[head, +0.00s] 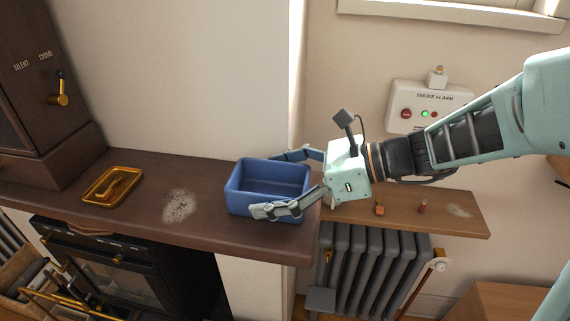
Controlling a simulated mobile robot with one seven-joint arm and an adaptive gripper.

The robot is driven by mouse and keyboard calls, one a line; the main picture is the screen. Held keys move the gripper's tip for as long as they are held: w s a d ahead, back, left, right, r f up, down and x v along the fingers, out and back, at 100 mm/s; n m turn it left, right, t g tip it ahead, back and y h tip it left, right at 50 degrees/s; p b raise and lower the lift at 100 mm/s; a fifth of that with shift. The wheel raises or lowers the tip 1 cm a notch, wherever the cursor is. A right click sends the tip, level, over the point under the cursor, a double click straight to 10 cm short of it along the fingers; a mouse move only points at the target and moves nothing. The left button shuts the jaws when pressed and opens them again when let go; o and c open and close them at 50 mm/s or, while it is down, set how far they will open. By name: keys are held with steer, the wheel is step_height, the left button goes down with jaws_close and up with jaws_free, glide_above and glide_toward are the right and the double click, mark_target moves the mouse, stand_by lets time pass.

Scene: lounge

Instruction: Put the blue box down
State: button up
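The blue box (240,199) is an open-topped rectangular tub. It sits upright on the dark brown mantel shelf (140,208), close to the shelf's right end. My gripper (277,183) reaches in from the right, with its fingers spread on either side of the box. One finger is in front of the near wall. The other shows beyond the far rim, seemingly apart from the wall. The gripper looks open around the box. The inside of the box looks empty, and its underside is hidden.
A dark cabinet (45,90) stands at the far left. A lower wooden shelf (450,212) with small items is at right, above a grey radiator (375,270).

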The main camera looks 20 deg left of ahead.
steer(key=shift+d+r, duration=0.1)
steer(key=shift+r, duration=0.15)
steer(key=v, duration=1.1)
steer(key=shift+d, duration=0.4)
